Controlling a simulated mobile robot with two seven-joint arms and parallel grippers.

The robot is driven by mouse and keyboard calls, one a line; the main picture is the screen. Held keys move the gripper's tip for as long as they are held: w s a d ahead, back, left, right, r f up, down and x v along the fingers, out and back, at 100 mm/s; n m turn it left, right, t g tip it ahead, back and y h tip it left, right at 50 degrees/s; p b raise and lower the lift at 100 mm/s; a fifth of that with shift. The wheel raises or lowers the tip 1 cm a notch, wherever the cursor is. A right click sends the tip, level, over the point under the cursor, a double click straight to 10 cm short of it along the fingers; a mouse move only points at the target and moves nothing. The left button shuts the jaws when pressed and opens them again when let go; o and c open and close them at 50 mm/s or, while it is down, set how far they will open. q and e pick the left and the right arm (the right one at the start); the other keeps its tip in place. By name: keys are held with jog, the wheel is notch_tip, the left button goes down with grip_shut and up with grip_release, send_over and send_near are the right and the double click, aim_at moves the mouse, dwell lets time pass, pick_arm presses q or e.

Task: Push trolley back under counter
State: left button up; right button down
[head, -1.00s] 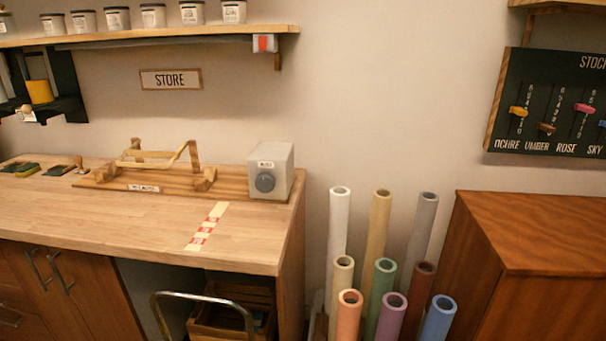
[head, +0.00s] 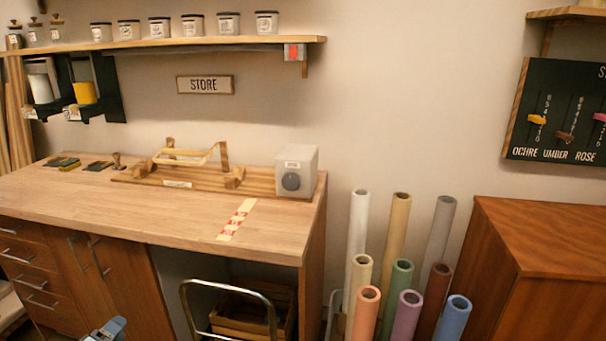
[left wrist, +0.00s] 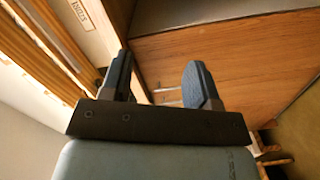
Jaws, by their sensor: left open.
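The trolley's metal push handle (head: 228,286) stands at the bottom of the head view, in front of the open bay under the counter (head: 130,213). The trolley's lower part is cut off by the picture edge. A wooden crate (head: 262,313) shows behind the handle, in the bay. My left gripper (head: 108,328) is at the bottom edge of the head view, left of the handle and apart from it. In the left wrist view its two fingers (left wrist: 160,80) are spread and empty, facing the wooden cabinet front. My right gripper is not in view.
Cabinet doors and drawers (head: 95,270) with bar handles fill the counter's left side. Colored paper rolls (head: 403,270) stand right of the counter, near a wooden cabinet (head: 545,235). A grey box (head: 297,170) and a wooden frame (head: 190,160) sit on the counter.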

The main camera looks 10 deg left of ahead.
pick_arm(q)
jog(key=s+d+f+m+g+h, duration=0.15)
jog(key=s+d+m+g, duration=0.25)
jog(key=s+d+m, duration=0.7)
jog(key=s+d+f+m+g+y, duration=0.1)
jog(key=s+d+f+m+g, duration=0.25)
jog(key=s+d+m, duration=0.75)
jog(key=s+d+r+n, duration=0.1)
jog(key=d+r+n, duration=0.1)
jog(key=d+n, duration=0.75)
notch_tip(320, 180, up, 16)
jog(key=s+d+m+t+p, duration=0.1)
jog(key=d+m+p, duration=0.1)
jog(key=p, duration=1.9)
jog(key=shift+r+m+p, duration=0.15)
jog(key=shift+m+p, duration=0.15)
jog(key=shift+m, duration=0.05)
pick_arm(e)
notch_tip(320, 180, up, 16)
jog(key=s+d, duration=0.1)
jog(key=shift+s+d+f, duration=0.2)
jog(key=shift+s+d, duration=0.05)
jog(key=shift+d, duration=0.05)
pick_arm(q)
jog(key=shift+h, duration=0.25)
